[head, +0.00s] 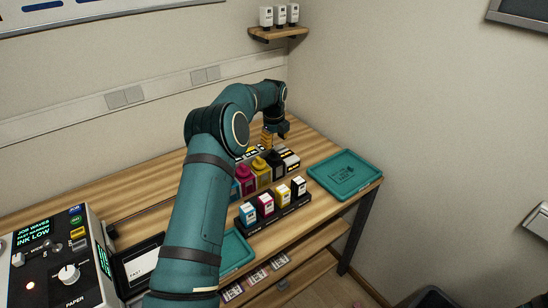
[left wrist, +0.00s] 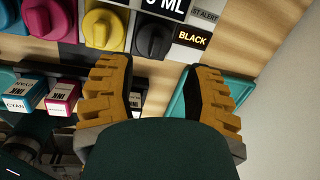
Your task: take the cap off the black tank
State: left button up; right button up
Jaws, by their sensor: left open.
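The black tank (head: 277,170) stands at the right end of a row of tanks on the wooden bench, beside the yellow tank (head: 262,174). My left gripper (head: 268,138) is above the tanks. In the left wrist view my left gripper (left wrist: 158,70) is open and empty, its orange-brown ridged fingers wide apart. The black cap lies beyond the fingertips, nearer the left finger in the picture, apparently untouched. My right gripper is in neither view.
A rack with cyan (head: 248,213), magenta (head: 265,204), yellow (head: 281,194) and black (head: 299,187) ink bottles stands in front of the tanks. A teal tray (head: 345,173) lies to the right. A control box (head: 68,262) reading INK LOW stands at left.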

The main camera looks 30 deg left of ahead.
aim_at(274, 151)
pick_arm(q)
jog(key=shift+w+a+f+b, duration=0.1)
jog(key=shift+f+b, duration=0.05)
jog(key=shift+f, duration=0.85)
jog(key=shift+w+a+f+b, duration=0.1)
jog(key=shift+a+f+b, duration=0.1)
jog(key=shift+f, duration=0.85)
jog(key=shift+a+f+b, duration=0.1)
jog(key=shift+f+b, duration=0.05)
jog(key=shift+f, duration=0.85)
grip_shut()
